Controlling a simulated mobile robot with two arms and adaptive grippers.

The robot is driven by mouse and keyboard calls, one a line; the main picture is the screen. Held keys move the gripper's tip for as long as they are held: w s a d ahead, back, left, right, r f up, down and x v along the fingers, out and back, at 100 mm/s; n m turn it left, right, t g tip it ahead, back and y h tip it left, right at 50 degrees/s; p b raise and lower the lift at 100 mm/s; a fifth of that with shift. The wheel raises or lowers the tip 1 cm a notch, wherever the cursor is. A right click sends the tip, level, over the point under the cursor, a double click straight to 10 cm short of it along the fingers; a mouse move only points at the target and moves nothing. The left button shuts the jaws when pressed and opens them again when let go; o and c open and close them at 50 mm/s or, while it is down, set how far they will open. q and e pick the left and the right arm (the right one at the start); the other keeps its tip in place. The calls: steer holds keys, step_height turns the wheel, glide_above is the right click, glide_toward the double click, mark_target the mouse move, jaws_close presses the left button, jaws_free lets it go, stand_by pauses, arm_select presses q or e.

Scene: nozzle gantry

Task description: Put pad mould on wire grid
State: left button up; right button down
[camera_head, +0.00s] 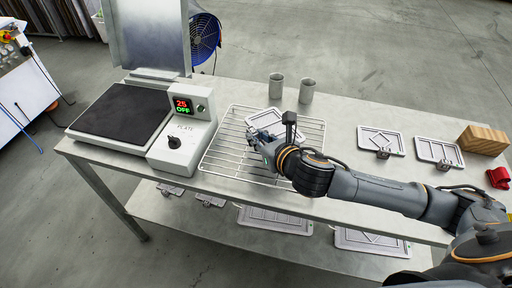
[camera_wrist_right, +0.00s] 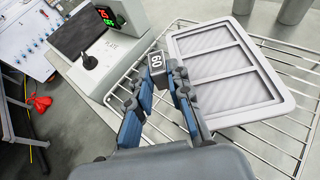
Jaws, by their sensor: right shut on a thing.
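A pale grey pad mould (camera_wrist_right: 225,75) with three ribbed panels is in my right gripper (camera_wrist_right: 165,80). The fingers are shut on its small tab, which is marked 60. The mould is over the wire grid (camera_wrist_right: 297,128), roughly level; I cannot tell whether it touches the wires. In the head view the mould (camera_head: 264,118) shows at the far part of the wire grid (camera_head: 222,150), partly hidden by my right gripper (camera_head: 262,138). My left gripper is in neither view.
A hot plate (camera_head: 122,112) with its control box (camera_head: 184,135) stands left of the grid. Two grey cups (camera_head: 307,91) stand behind it. A diamond mould (camera_head: 381,138), another mould (camera_head: 438,150), a wooden block (camera_head: 483,140) and a red item (camera_head: 498,177) lie to the right. Several moulds are on the lower shelf.

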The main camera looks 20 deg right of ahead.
mark_target(256, 155)
steer(key=w+f, duration=0.1)
steer(key=f, duration=0.1)
steer(key=w+f, duration=0.1)
steer(key=w, duration=0.1)
steer(key=shift+d+f, duration=0.2)
steer(key=shift+f, duration=0.15)
steer(key=shift+w+f, duration=0.15)
steer(key=shift+f, duration=1.6)
steer(key=c, duration=1.3)
jaws_free()
steer(key=shift+o, duration=0.2)
steer(key=b+v, duration=0.1)
steer(key=v, duration=1.1)
